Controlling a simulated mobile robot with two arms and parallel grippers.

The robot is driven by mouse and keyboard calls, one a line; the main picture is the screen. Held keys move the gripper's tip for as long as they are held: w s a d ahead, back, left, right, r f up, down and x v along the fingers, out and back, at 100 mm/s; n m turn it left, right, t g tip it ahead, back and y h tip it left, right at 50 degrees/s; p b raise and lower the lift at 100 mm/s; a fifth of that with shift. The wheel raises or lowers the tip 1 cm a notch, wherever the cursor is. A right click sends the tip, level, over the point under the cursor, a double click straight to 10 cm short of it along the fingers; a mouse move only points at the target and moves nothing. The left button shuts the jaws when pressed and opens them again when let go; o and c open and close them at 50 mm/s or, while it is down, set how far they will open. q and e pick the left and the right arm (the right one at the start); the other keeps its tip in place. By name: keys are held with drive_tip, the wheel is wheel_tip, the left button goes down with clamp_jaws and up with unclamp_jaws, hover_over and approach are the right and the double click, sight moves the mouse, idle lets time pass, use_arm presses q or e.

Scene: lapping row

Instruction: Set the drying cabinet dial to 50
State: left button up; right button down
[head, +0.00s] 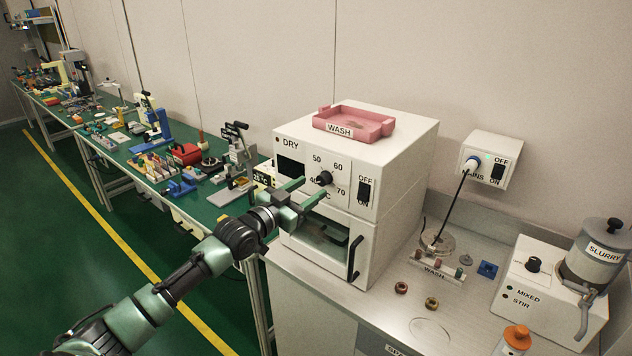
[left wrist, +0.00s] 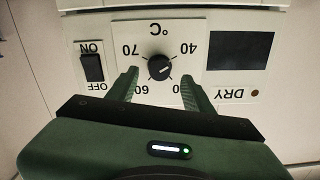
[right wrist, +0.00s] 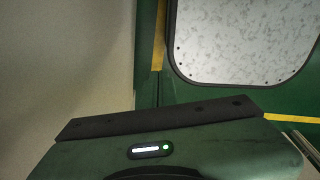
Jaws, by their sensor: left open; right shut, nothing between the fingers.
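The white drying cabinet (head: 400,190) stands on the bench with its black dial (head: 324,178) on the front panel. The dial also shows in the left wrist view (left wrist: 159,68), where the panel is upside down. Its light mark seems to point toward the 40. My left gripper (head: 312,188) is open in front of the panel, with one finger on each side of the dial; I cannot tell whether they touch it. One finger partly hides the 50 in the left wrist view. My right gripper (right wrist: 150,92) is shut and empty, away from the cabinet.
A pink WASH tray (head: 352,122) lies on the cabinet. A rocker switch (head: 364,190) is right of the dial, above the door handle (head: 355,258). A mains box (head: 488,160) and slurry unit (head: 550,285) are to the right. A cluttered green bench (head: 120,150) runs left.

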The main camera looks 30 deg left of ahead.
sight(320, 181)
use_arm(q)
drive_tip(key=w, duration=0.3)
drive_tip(key=shift+d, duration=0.15)
drive_tip(key=shift+w, duration=0.25)
use_arm(e)
drive_tip(key=shift+w+a+r, duration=0.1)
drive_tip(key=shift+a+r, duration=0.1)
drive_tip(key=shift+r, duration=0.2)
use_arm(q)
drive_tip(key=shift+c, duration=0.3)
use_arm(e)
drive_tip(key=shift+a, duration=0.1)
use_arm(q)
clamp_jaws()
